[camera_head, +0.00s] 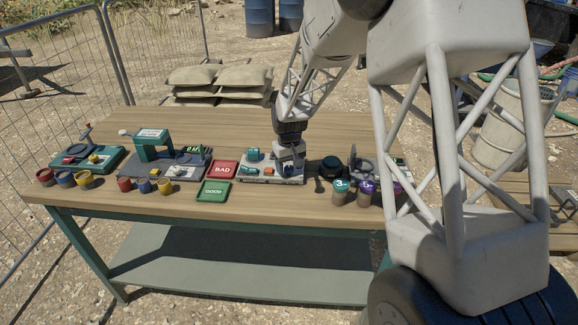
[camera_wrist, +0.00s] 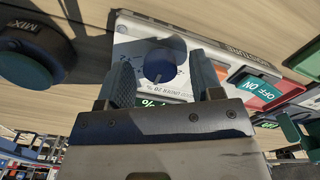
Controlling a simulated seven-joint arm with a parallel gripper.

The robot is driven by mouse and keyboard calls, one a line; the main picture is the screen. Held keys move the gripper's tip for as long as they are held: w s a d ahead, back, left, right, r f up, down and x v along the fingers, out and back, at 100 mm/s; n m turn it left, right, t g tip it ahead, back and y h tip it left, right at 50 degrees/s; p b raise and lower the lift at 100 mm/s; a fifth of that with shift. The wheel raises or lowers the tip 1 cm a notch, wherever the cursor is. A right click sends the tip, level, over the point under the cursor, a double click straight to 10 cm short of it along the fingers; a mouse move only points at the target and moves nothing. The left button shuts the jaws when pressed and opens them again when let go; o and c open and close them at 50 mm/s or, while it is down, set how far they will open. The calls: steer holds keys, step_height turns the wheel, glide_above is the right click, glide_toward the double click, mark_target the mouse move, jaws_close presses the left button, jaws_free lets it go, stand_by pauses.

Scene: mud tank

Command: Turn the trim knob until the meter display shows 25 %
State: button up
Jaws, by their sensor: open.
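The trim knob (camera_wrist: 159,66) is a round dark blue knob on the pale plate of the moisture meter (camera_wrist: 128,42) in the wrist view. My gripper (camera_wrist: 162,72) is open, with one finger on each side of the knob; I cannot tell whether they touch it. The meter display (camera_wrist: 168,102) shows only as a green strip with a "%" sign; its digits are hidden behind my gripper. In the head view my gripper (camera_head: 290,163) is over the right part of the meter (camera_head: 258,180).
A dark MIX knob (camera_wrist: 32,62) stands left of the meter in the wrist view. On the table (camera_head: 230,120), a red BAD tray (camera_head: 223,169) and a green GOOD tray (camera_head: 213,191) lie left of the meter. Numbered cups (camera_head: 341,190) stand to its right. The table's back is clear.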

steer(key=c, duration=0.9)
steer(key=shift+m, duration=2.9)
steer(key=o, duration=0.9)
steer(key=shift+r, duration=0.1)
